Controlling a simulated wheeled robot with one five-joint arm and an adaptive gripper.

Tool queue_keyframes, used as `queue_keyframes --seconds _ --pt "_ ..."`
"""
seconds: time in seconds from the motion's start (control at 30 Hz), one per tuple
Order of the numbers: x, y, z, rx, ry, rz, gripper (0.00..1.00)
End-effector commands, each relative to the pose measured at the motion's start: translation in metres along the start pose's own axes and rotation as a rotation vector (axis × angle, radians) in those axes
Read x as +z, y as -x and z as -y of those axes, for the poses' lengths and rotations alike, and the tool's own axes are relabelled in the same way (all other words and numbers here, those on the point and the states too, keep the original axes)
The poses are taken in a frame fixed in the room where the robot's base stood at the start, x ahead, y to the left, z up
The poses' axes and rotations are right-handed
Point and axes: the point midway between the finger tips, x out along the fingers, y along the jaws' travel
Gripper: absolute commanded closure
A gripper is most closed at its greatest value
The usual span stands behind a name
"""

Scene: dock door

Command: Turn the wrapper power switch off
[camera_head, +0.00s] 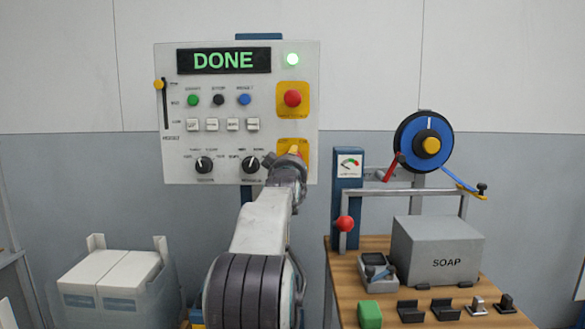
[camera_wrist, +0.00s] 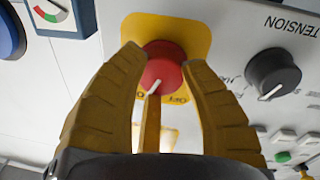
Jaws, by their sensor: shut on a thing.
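The wrapper power switch is a red round knob (camera_wrist: 163,72) on a yellow plate (camera_wrist: 130,30) in the wrist view. Its white pointer aims down and slightly left in that inverted picture, toward a partly hidden label; an OFF label is to the right. In the head view my gripper (camera_head: 291,157) is at the lower right of the white control panel (camera_head: 225,140), covering the switch; part of the yellow plate (camera_head: 302,144) shows.
A bench (camera_head: 375,299) with a SOAP box (camera_head: 437,252) stands right.

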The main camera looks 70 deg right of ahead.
Motion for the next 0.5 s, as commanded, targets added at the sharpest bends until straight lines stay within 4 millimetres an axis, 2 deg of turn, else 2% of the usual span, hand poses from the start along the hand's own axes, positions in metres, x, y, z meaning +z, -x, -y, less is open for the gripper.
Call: queue_keyframes --seconds 0.23,0.5 --pt "0.0020 -0.0006 0.0018 0.001 0.108 -0.007 0.92" --pt "0.0014 -0.0008 0.0020 0.002 0.149 -0.009 0.92"
